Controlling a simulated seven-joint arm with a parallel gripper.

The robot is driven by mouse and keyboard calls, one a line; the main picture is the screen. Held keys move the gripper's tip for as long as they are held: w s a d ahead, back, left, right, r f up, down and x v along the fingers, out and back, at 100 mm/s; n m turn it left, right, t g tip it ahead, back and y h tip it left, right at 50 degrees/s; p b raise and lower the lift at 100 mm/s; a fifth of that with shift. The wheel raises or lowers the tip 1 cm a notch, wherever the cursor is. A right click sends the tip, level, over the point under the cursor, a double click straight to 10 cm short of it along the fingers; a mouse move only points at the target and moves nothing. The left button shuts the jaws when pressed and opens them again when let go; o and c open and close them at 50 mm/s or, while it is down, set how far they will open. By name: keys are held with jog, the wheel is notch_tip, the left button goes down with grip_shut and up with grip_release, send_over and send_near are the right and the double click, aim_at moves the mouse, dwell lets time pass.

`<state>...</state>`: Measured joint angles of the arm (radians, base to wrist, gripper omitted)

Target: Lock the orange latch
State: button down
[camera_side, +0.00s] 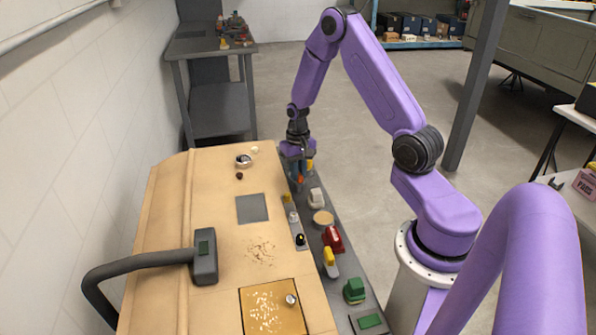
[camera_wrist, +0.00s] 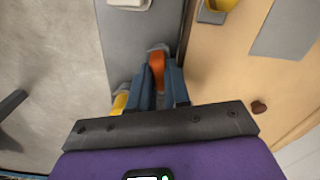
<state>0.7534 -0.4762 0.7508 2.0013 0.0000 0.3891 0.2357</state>
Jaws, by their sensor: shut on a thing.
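The orange latch (camera_side: 300,179) is a small orange piece at the far end of the grey panel, largely hidden by my gripper in the side view. In the wrist view the orange latch (camera_wrist: 156,66) shows between the two blue-grey fingers. My gripper (camera_side: 298,172) points down over the far end of the panel and is shut on the latch; it also shows in the wrist view (camera_wrist: 158,75). I cannot tell from these views how far the latch is turned.
The grey panel (camera_side: 337,272) also carries a white part (camera_side: 316,198), a red one (camera_side: 333,239), a yellow-topped one (camera_side: 329,260) and a green one (camera_side: 355,290). A yellow part (camera_wrist: 119,103) sits close beside my fingers. A wooden table (camera_side: 215,215) adjoins the panel.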

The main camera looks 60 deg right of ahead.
jog(key=n, duration=1.1)
jog(key=shift+n, duration=1.8)
jog(key=c, duration=1.1)
grip_release()
jog(key=shift+r, duration=0.1)
notch_tip(320, 180, up, 17)
jog(key=shift+r, duration=0.15)
